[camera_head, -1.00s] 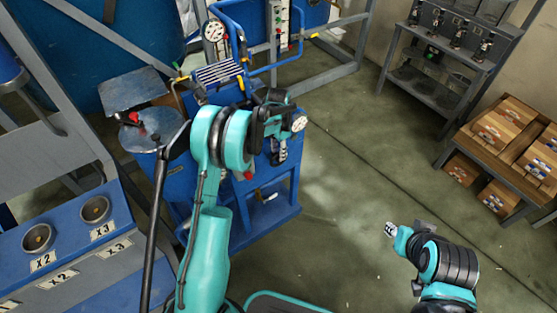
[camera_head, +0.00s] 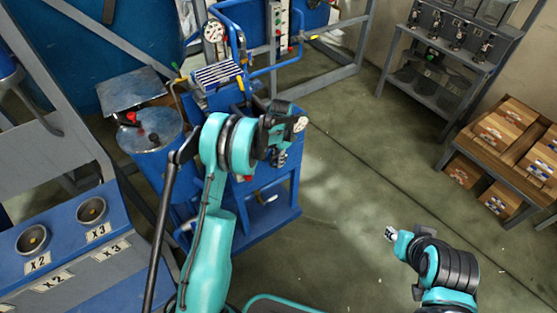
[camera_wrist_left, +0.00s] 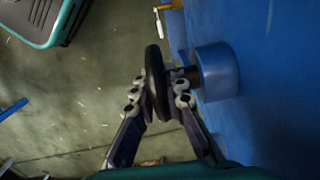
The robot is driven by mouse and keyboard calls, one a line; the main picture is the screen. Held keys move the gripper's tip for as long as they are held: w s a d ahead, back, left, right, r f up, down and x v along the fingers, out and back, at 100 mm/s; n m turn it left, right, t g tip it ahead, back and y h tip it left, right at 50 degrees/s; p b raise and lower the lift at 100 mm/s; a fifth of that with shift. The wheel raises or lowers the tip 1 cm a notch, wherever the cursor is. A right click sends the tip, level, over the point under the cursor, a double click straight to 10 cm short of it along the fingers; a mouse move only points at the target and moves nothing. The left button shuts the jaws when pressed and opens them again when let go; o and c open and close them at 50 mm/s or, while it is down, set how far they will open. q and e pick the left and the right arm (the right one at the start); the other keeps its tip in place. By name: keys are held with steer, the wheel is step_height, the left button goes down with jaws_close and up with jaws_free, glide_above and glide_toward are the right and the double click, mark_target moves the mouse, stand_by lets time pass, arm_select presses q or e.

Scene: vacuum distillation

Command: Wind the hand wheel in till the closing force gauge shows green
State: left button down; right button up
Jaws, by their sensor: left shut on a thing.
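The hand wheel (camera_wrist_left: 155,82) is a black disc seen nearly edge-on in the left wrist view, on a short shaft from a round blue boss (camera_wrist_left: 215,71). My left gripper (camera_wrist_left: 158,90) has its two fingers on either side of the wheel and is shut on it. In the head view my left gripper (camera_head: 280,157) is at the right side of the blue machine (camera_head: 268,200), and my arm hides the wheel. A white round face (camera_head: 299,124) shows beside my left wrist; I cannot tell whether it is the closing force gauge. My right gripper (camera_head: 390,233) hangs over bare floor, too small to read.
A white dial (camera_head: 213,31) stands on blue pipework behind the machine. A yellow-handled crank (camera_wrist_left: 158,22) sits near the wheel. The floor between is clear.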

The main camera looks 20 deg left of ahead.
arm_select(q)
steer(key=shift+w+d+f+g+y, duration=0.1)
steer(key=shift+w+d+g+y, duration=0.05)
steer(key=shift+g+y, duration=1.15)
steer(key=shift+g, duration=0.2)
steer(key=c, duration=1.6)
jaws_free()
steer(key=shift+o, duration=0.2)
steer(key=v, duration=1.2)
